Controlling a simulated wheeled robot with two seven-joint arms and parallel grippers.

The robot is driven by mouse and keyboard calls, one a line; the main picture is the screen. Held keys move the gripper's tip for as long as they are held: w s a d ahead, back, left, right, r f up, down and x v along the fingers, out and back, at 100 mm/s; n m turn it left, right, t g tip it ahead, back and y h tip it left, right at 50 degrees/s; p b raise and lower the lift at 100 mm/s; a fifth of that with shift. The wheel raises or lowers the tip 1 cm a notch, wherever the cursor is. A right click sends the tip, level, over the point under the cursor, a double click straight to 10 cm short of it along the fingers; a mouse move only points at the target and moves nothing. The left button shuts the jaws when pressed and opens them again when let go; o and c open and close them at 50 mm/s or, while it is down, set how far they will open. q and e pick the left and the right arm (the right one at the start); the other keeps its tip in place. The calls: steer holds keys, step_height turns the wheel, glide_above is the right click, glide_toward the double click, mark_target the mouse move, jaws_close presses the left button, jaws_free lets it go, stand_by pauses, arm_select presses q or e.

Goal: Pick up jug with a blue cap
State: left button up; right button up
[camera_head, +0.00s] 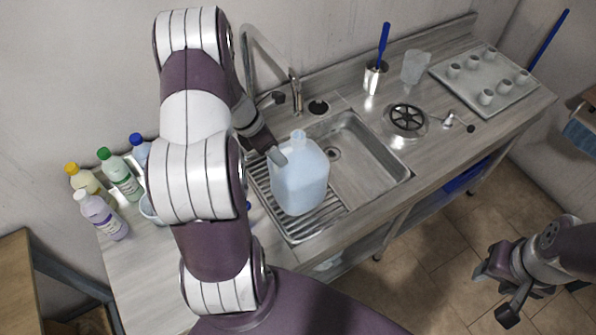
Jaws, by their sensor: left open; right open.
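A large translucent pale-blue jug (299,182) stands upright on the ribbed drainboard of the sink; its cap looks pale. A bottle with a dark blue cap (137,139) stands at the back left, its body partly hidden by my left arm. A small blue spot shows by my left forearm, too little to identify. My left gripper (277,156) is open at the upper left of the large jug, close to its shoulder; one finger shows clearly and I cannot tell whether it touches. My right gripper (492,292) is open and empty over the floor at the right.
Bottles with yellow (88,182), green (121,175) and white (101,214) caps stand at the counter's left. A faucet (294,93) rises behind the jug. The sink basin (362,165) is empty. A tray of cups (487,76) and a brush holder (374,78) stand farther right.

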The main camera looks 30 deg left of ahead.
arm_select(q)
jaws_close()
